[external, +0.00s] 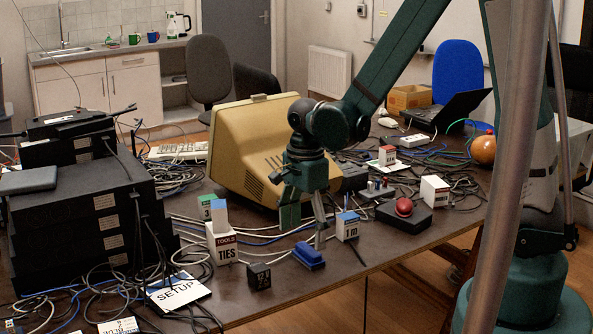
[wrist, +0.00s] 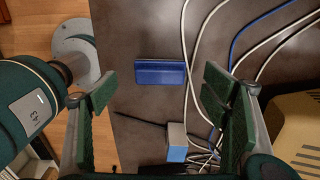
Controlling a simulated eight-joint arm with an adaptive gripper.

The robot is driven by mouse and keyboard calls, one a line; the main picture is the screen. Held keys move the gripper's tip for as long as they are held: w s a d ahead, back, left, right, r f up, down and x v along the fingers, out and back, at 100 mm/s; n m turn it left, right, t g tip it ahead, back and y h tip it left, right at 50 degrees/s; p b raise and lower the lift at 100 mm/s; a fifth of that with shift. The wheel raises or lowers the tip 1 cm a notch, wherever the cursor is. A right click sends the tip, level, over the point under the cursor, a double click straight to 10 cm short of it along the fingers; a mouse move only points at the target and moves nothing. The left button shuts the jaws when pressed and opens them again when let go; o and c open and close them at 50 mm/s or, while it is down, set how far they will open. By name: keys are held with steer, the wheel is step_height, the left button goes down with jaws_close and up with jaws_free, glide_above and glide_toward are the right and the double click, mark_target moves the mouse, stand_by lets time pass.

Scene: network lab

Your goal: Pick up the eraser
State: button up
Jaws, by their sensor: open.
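The eraser (external: 308,256) is a small blue block lying on the dark table near its front edge. In the wrist view the eraser (wrist: 161,73) lies flat, its long side running left to right, in the gap between my fingers and a little above the picture's middle. My gripper (external: 305,220) points down above the table, close to the eraser. In the wrist view my gripper (wrist: 158,95) is open and empty, with a green-padded finger on each side. The exact height of the fingertips over the eraser is hard to tell.
A white and blue "1m" box (external: 347,226) stands right of the eraser. A small black box (external: 259,276) and a TIES box (external: 221,243) stand left. A beige monitor (external: 235,160) is behind my gripper. Cables (wrist: 201,60) run right of the eraser in the wrist view.

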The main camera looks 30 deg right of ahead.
mark_target(305, 249)
steer(key=shift+f, duration=0.4)
steer(key=shift+f+b, duration=0.95)
steer(key=shift+f, duration=1.65)
steer(key=c, duration=0.9)
